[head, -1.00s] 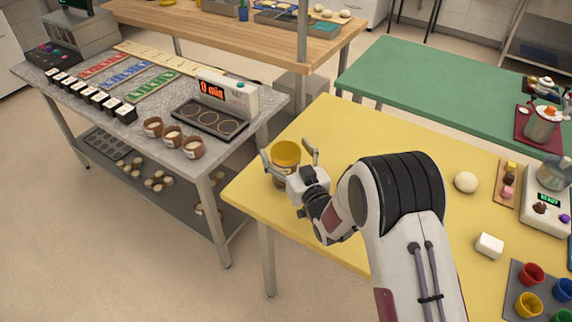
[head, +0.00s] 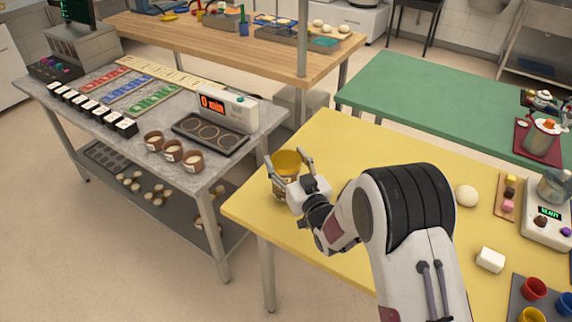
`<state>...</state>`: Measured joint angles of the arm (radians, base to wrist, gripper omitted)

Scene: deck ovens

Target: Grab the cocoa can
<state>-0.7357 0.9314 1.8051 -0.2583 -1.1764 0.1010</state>
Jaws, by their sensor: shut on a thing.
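The cocoa can (head: 286,164) is a jar-like can with a yellow lid and a darker body with a pale label. It stands upright at the left corner of the yellow table. My gripper (head: 288,168) is shut on it, with one finger on each side just below the lid. The gripper's palm and wrist hide part of the can's right and lower body. I cannot tell whether its base touches the table.
A white ball (head: 466,195), a white block (head: 490,260) and coloured cups (head: 535,288) lie to the right on the yellow table (head: 335,135). A grey counter (head: 185,177) with several brown pots stands at left. A green table (head: 420,95) stands behind.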

